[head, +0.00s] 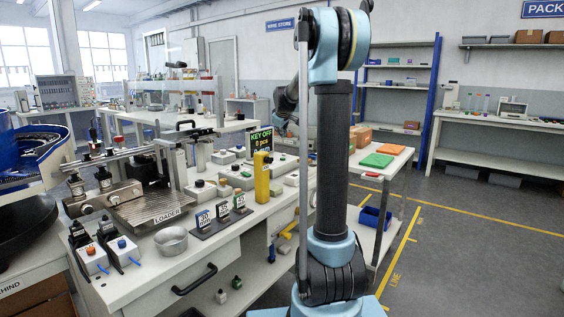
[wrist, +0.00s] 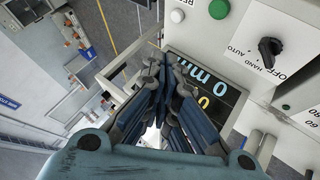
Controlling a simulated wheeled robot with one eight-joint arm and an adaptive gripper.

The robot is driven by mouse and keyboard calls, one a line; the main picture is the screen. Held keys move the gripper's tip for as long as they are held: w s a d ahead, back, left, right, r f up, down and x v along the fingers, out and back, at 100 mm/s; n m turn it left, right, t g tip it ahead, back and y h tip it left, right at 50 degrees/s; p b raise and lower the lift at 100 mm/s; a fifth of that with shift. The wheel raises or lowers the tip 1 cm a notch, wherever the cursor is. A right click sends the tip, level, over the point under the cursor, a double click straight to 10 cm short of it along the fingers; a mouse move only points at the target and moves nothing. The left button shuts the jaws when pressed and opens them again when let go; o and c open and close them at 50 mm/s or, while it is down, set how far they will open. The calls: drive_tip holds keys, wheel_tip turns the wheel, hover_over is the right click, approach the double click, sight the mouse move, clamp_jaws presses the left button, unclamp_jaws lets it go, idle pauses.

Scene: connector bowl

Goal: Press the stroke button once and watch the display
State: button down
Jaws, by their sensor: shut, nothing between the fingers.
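In the wrist view my gripper (wrist: 170,78) is shut and empty, its fingers overlapping the left part of a dark display (wrist: 232,98). The display reads "0 mm" in blue, with a yellow 0 below it. A green button (wrist: 219,9) and a small white button (wrist: 177,15) sit on the pale panel above the display. I cannot read which button is the stroke button. Contact between the fingers and the panel cannot be told. In the head view my gripper is not visible. A dark screen (head: 261,138) there reads "KEY OFF" and "0 pcs".
A black selector knob (wrist: 269,48) marked OFF, HAND and AUTO is right of the display. In the head view the bench holds a loader (head: 165,207), a metal bowl (head: 171,240), a yellow box (head: 262,176) and several small button boxes. Floor at the right is clear.

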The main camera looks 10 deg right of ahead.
drive_tip(key=shift+f, duration=0.1)
drive_tip(key=shift+f, duration=4.3)
drive_tip(key=shift+s+f, duration=0.1)
drive_tip(key=shift+f, duration=0.75)
drive_tip(key=shift+r, duration=0.9)
drive_tip(key=shift+r, duration=2.55)
